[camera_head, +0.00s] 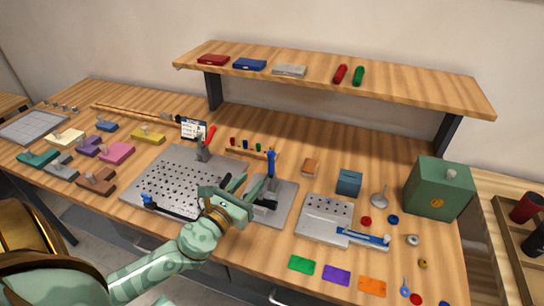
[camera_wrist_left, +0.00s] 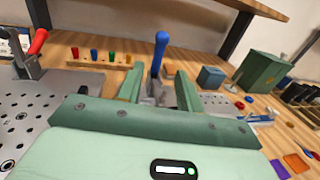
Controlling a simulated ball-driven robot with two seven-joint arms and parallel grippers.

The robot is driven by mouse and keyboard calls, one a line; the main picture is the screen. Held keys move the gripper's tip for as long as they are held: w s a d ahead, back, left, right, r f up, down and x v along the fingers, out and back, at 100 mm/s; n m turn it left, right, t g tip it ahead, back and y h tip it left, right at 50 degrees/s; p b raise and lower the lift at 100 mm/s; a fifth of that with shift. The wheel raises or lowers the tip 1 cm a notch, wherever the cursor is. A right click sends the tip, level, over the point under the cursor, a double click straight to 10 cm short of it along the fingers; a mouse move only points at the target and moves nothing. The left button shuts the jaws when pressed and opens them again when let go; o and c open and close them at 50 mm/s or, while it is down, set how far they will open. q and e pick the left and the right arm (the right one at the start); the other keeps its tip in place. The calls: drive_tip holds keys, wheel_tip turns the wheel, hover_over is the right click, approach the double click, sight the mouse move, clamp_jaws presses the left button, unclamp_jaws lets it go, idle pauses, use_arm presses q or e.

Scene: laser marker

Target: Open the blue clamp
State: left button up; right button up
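The blue clamp (camera_head: 271,165) stands on a small grey metal plate (camera_head: 285,205) in the middle of the table. Its blue handle points straight up. In the left wrist view the blue handle (camera_wrist_left: 160,50) rises just beyond and between my fingers. My left gripper (camera_head: 249,187) is just left of the clamp, with its fingers apart and nothing seen held between them. It also shows in the left wrist view (camera_wrist_left: 158,80). The fingers partly hide the clamp's base, and I cannot tell if they touch it. My right gripper is out of view.
A red-handled clamp (camera_head: 208,138) stands at the back of the perforated plate (camera_head: 170,178), left of my gripper. A rack of small coloured pegs (camera_head: 250,148) lies behind. A blue box (camera_head: 348,182) and a grey fixture (camera_head: 325,218) are to the right. A shelf (camera_head: 330,78) overhangs the back.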

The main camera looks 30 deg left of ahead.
sight(269, 162)
use_arm(q)
drive_tip(key=w, duration=1.1)
drive_tip(key=shift+w+a+f, duration=0.1)
drive_tip(key=shift+w+a, duration=0.05)
drive_tip(key=shift+a, duration=0.05)
clamp_jaws()
